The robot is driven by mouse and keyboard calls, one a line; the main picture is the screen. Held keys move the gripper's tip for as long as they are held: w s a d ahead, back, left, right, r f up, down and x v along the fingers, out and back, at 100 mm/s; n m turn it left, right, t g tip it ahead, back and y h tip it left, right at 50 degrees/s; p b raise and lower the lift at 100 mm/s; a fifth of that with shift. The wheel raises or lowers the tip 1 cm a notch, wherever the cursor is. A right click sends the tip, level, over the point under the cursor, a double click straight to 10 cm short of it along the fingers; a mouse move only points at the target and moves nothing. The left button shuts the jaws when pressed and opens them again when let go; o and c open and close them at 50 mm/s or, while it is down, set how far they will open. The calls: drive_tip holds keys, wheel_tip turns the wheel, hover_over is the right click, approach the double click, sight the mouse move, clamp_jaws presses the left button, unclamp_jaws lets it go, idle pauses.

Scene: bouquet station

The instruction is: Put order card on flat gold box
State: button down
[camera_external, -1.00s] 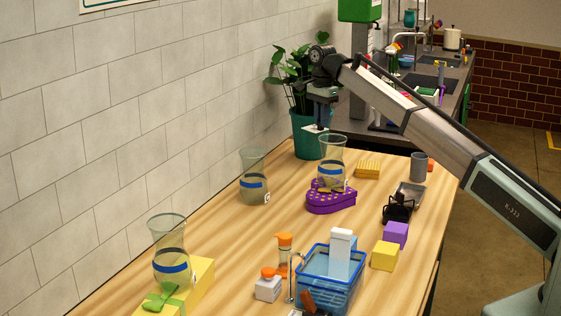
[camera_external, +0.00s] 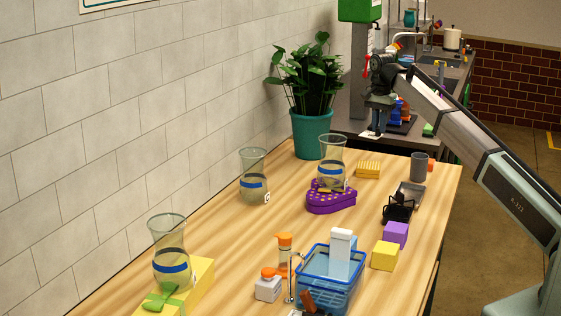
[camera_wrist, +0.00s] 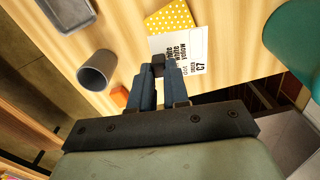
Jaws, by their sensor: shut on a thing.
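My gripper (camera_external: 377,110) is shut on the order card (camera_wrist: 190,48), a white card with black print including "white", "yellow" and "C7". In the external view the card (camera_external: 370,135) hangs below the fingers, above the far end of the table. A small flat yellow-gold box (camera_external: 368,170) lies on the table below and slightly left of the gripper. In the wrist view this box (camera_wrist: 172,18) shows white dots and appears just beyond the card's edge. The gripper's fingers (camera_wrist: 160,68) hide part of the card.
A grey cup (camera_external: 419,167) with an orange item beside it stands right of the box. A purple heart-shaped box (camera_external: 331,203) and glass vases are to its left. A plant in a teal pot (camera_external: 311,135) stands behind. A blue basket (camera_external: 328,284) is nearer.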

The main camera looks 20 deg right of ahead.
drive_tip(key=shift+n, duration=0.7)
drive_tip(key=shift+f, duration=0.25)
approach(376, 165)
drive_tip(key=shift+s+f, duration=0.1)
drive_tip(key=shift+f, duration=2.5)
drive_tip(key=shift+f, duration=0.2)
drive_tip(key=c, duration=1.1)
unclamp_jaws()
wheel_tip(376, 165, up, 12)
drive_tip(key=shift+r, duration=0.2)
